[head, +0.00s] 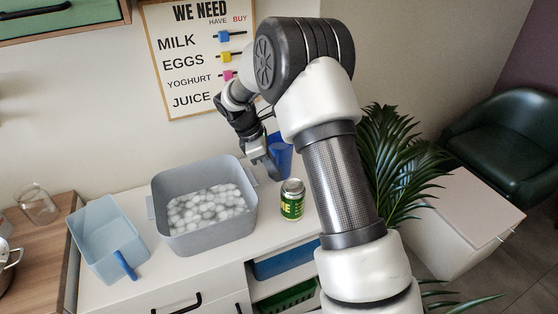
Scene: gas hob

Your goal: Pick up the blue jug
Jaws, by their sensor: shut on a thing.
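The blue jug (281,154) is at the back right of the white counter, partly hidden behind my arm and gripper. My gripper (268,168) points down at the jug's left side and is shut on it. The exact grip point is small and dark, so I cannot tell which part of the jug is between the fingers. I also cannot tell whether the jug's base touches the counter.
A grey tub (204,238) of pale round pieces stands left of the jug. A green and yellow can (292,200) stands just in front of it. A light blue tray (82,229) lies at the left. A plant (400,160) is right of my arm.

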